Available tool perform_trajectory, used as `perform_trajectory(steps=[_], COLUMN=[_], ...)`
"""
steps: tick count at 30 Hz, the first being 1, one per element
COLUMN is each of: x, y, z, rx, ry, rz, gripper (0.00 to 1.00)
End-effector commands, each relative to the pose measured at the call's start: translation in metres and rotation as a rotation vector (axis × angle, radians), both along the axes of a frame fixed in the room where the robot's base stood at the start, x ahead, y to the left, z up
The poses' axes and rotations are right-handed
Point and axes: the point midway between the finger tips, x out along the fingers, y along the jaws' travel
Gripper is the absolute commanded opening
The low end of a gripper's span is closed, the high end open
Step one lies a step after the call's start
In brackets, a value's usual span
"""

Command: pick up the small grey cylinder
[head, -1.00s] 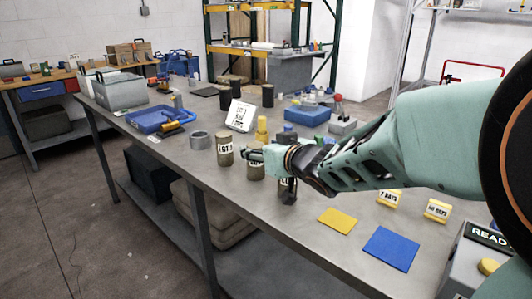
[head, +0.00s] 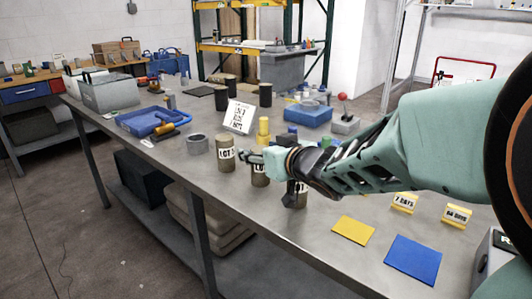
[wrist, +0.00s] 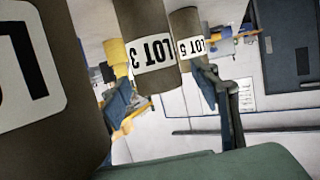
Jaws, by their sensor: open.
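Several grey-brown cylinders with LOT labels stand upright on the bench; which one is the small grey cylinder I cannot tell. A third (head: 302,200) is mostly hidden by my wrist. In the wrist view the LOT 3 cylinder (wrist: 143,20) and LOT 5 cylinder (wrist: 185,24) show ahead, with a large near cylinder (wrist: 75,120) on the left. My gripper (wrist: 178,112) is open, with nothing between its fingers.
A short grey ring-like piece (head: 197,144) lies farther left, near a blue tray (head: 140,121). A white sign (head: 239,117) and yellow pieces (head: 263,128) stand behind. A yellow mat (head: 353,230) and blue mat (head: 413,259) lie flat at the front right.

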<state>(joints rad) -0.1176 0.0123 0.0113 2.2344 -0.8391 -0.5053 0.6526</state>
Motion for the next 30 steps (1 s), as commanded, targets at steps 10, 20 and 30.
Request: perform_trajectory(steps=[10, 20, 30], x=[0.0, 0.0004, 0.001], y=[0.0001, 0.0005, 0.0016], z=[0.0, 0.0018, 0.0061], rx=[0.0, 0.001, 0.001], ry=[0.0, -0.003, -0.003], rz=[0.0, 0.0, 0.0], gripper=[0.28, 0.0, 0.0])
